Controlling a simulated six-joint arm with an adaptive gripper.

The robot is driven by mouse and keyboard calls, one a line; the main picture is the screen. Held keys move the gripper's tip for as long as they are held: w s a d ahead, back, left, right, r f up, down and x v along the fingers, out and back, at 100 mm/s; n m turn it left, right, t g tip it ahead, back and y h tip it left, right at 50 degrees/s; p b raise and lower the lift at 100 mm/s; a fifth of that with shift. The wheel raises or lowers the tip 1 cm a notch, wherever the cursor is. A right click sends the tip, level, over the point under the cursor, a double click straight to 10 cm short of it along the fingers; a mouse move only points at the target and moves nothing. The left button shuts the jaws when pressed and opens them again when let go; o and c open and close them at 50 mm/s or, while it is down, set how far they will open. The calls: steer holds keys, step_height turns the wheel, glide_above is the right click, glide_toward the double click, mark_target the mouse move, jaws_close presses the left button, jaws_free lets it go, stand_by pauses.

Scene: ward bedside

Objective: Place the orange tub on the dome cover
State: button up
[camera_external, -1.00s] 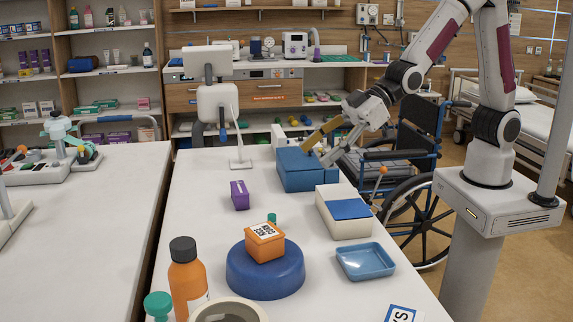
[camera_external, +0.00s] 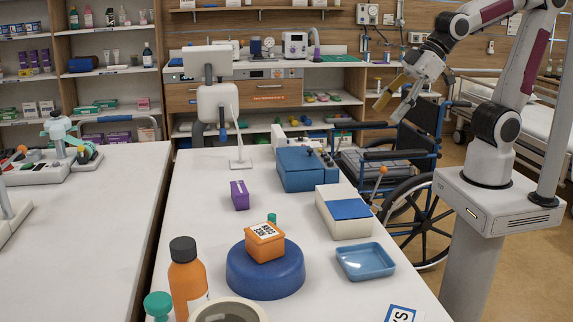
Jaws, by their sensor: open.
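The orange tub (camera_external: 265,243), with a white printed label on top, rests on the blue round dome cover (camera_external: 265,277) near the front of the white table. The tub sits a little tilted in the picture, and I see nothing holding it. My gripper (camera_external: 391,104) is open and empty, raised at the upper right over the wheelchair side, well away from the tub and the cover. The underside of the tub is hidden.
A blue box (camera_external: 302,170), a white box with blue top (camera_external: 345,212), a blue tray (camera_external: 365,262), a purple box (camera_external: 239,195) and an orange bottle (camera_external: 187,278) stand on the table (camera_external: 195,215). A wheelchair (camera_external: 415,165) stands beyond its right edge.

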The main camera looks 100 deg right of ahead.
steer(key=s+d+g, duration=0.2)
steer(key=s, duration=1.1)
steer(key=shift+s+f+m, duration=0.3)
steer(key=shift+m, duration=0.1)
stand_by(0.5)
